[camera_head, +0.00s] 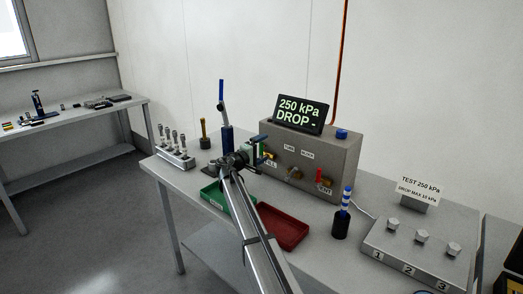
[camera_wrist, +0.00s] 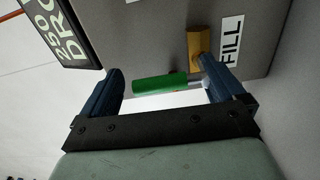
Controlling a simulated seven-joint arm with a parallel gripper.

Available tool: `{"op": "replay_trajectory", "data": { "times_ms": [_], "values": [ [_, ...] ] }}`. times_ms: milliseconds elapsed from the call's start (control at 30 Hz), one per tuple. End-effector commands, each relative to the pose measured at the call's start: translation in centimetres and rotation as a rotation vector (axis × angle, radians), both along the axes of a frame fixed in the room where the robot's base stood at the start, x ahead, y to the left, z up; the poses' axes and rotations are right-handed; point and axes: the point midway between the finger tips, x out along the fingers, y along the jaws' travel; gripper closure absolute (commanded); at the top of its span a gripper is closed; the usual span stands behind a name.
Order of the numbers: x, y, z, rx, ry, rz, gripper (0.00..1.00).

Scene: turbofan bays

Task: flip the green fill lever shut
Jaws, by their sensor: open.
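The green fill lever (camera_wrist: 160,84) has a green sleeve and a metal stem joined to a brass valve body (camera_wrist: 198,45), next to the FILL label (camera_wrist: 231,40). My gripper (camera_wrist: 163,78) is open, with a dark blue finger on either side of the lever. The green sleeve lies across the gap between the fingers; I cannot tell whether a finger touches it. In the head view my gripper (camera_head: 256,149) is at the left part of the grey test block's front (camera_head: 335,160), and it largely hides the fill lever.
The block also carries a brass valve (camera_head: 294,173) and a red vent lever (camera_head: 320,175). A display (camera_head: 299,114) on top reads "250 kPa DROP -". Green (camera_head: 211,196) and red (camera_head: 283,228) trays lie below my arm. A blue-and-white striped tool (camera_head: 346,198) stands in a dark holder at the right.

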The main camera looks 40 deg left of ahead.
Motion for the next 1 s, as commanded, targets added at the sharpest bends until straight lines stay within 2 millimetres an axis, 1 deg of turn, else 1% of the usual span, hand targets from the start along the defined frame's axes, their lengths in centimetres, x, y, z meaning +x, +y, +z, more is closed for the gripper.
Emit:
{"op": "replay_trajectory", "data": {
  "times_ms": [167,267,367,600,800,1000],
  "values": [
    [-0.3,0.0,0.0,-0.001,0.0,0.001,0.04],
    [-1.2,0.0,0.0,-0.001,-0.001,0.002,0.04],
    [-2.6,-0.1,0.0,-0.001,-0.001,0.002,0.04],
    [-7.4,-0.1,0.0,-0.001,0.0,0.002,0.04],
    [-10.9,-0.1,0.0,0.0,0.0,0.002,0.04],
    [-13.0,-0.1,0.0,0.0,0.0,0.0,0.04]
  ]
}}
